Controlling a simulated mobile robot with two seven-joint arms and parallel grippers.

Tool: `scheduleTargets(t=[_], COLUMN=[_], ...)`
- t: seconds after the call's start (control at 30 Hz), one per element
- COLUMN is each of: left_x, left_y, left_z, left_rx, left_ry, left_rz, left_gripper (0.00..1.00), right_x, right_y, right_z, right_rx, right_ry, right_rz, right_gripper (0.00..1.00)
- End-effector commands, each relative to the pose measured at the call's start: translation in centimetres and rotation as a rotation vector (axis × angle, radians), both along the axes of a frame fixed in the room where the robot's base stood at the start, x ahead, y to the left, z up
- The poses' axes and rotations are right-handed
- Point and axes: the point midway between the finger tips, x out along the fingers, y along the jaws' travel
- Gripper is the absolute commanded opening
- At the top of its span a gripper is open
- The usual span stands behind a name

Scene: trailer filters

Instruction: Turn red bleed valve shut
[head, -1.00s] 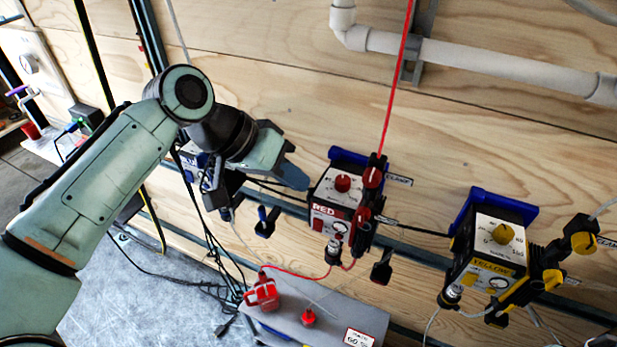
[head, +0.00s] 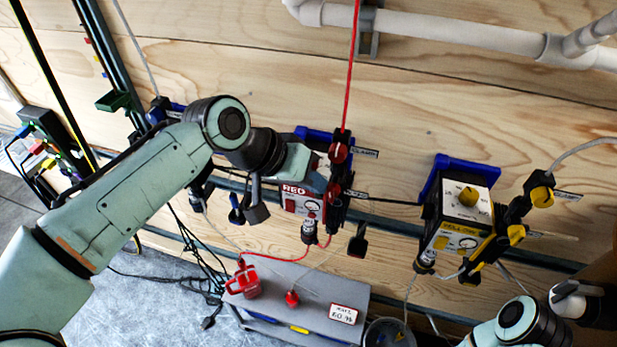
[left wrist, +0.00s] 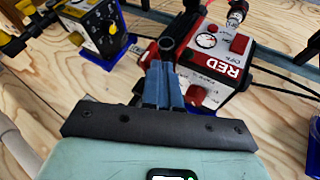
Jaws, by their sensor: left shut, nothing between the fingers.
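The white and red RED filter unit (head: 300,205) hangs on the plywood wall; it also shows in the left wrist view (left wrist: 222,68). A black fitting along its right side carries an upper red valve handle (head: 338,153) and a lower red one (head: 334,190). I cannot tell which is the bleed valve. My left gripper (head: 322,184) is over the unit's front, fingers towards the fitting. In the left wrist view its blue fingers (left wrist: 160,66) are together and empty, close to a red part of the fitting (left wrist: 149,54); contact is unclear.
A similar YELLOW unit (head: 455,215) hangs to the right. A grey box (head: 320,285) below carries a red padlock-like part (head: 244,280) and a small red piece (head: 292,298). A red hose (head: 350,75) runs up the wall. A white pipe (head: 440,28) crosses above.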

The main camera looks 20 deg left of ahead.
Motion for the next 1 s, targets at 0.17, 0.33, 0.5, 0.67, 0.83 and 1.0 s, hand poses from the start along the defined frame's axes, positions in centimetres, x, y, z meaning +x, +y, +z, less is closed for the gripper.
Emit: scheduleTargets(t=[0.17,0.33,0.5,0.67,0.83,1.0], left_x=[0.0,-0.1,-0.1,-0.1,-0.1,-0.1], left_y=[-0.6,-1.4,-1.6,-1.7,-1.7,-1.6], left_z=[0.2,0.5,0.6,0.9,1.9,2.6], left_rx=[0.0,-0.002,-0.006,-0.008,-0.01,-0.009], left_ry=[0.001,0.001,-0.002,-0.005,-0.01,-0.012], left_rz=[-0.003,-0.003,-0.004,-0.007,-0.006,-0.006], left_gripper=[0.0,0.0,0.0,0.0,0.0,0.0], right_x=[0.2,0.4,0.4,0.5,1.0,1.4], right_y=[0.0,0.0,0.0,0.0,0.0,0.0], right_z=[0.3,0.6,0.5,0.8,1.5,2.0], right_rx=[0.0,0.0,0.0,0.0,0.0,0.0], right_ry=[-0.002,-0.004,-0.003,-0.006,-0.011,-0.016], right_rz=[-0.001,0.0,0.0,0.0,-0.001,0.0], right_gripper=[0.61,0.61,0.61,0.61,0.61,0.61])
